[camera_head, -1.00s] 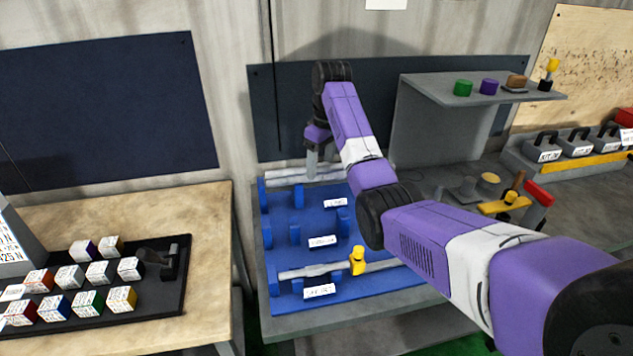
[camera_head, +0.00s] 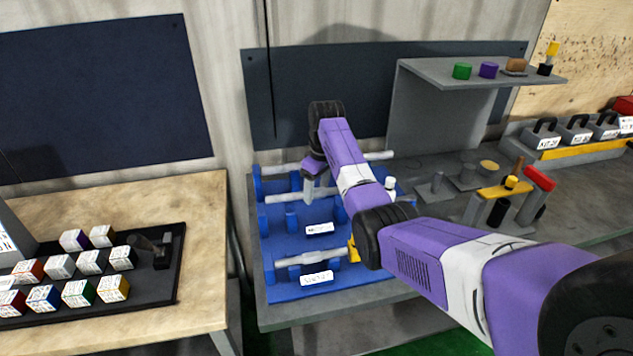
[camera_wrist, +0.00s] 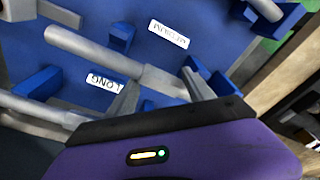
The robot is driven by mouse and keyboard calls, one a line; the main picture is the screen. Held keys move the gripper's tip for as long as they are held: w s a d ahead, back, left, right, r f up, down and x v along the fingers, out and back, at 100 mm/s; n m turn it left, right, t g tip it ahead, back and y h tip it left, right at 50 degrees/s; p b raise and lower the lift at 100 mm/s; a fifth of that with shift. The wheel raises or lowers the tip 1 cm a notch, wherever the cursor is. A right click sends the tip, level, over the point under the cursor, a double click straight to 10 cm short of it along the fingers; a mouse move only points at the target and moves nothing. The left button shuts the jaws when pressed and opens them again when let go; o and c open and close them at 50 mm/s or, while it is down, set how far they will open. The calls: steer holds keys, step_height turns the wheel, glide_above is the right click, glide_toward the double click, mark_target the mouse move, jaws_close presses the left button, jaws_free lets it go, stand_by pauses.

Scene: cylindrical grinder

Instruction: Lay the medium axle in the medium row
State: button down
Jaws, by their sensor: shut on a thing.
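My gripper (camera_head: 309,190) is shut on a grey metal axle (camera_head: 283,198), held roughly level above the blue rack (camera_head: 285,242). In the wrist view, my gripper (camera_wrist: 162,90) grips the axle's thicker middle part, and the axle (camera_wrist: 85,48) runs out to the upper left, over the rack between the LONG label (camera_wrist: 103,83) and the MEDIUM label (camera_wrist: 169,34). The medium row's label (camera_head: 319,229) is in the rack's middle, with a blue support (camera_head: 291,216) showing beside it. My arm hides part of the rack's right side. Whether the axle touches any support is unclear.
A long axle (camera_head: 380,155) lies in the back row. Another axle (camera_head: 300,259) with a yellow piece (camera_head: 353,251) lies in the front row. A grey shelf (camera_head: 425,75) stands behind to the right. A tool stand (camera_head: 500,191) is right of the rack.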

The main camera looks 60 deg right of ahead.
mark_target(321, 194)
steer(key=shift+f, duration=1.9)
steer(key=shift+c, duration=1.9)
jaws_free()
steer(key=shift+f, duration=0.2)
steer(key=r, duration=0.4)
steer(key=s+r, duration=0.1)
steer(key=r, duration=0.7)
steer(key=shift+s+a+b, duration=0.1)
steer(key=shift+s+b, duration=0.15)
steer(key=shift+b, duration=0.15)
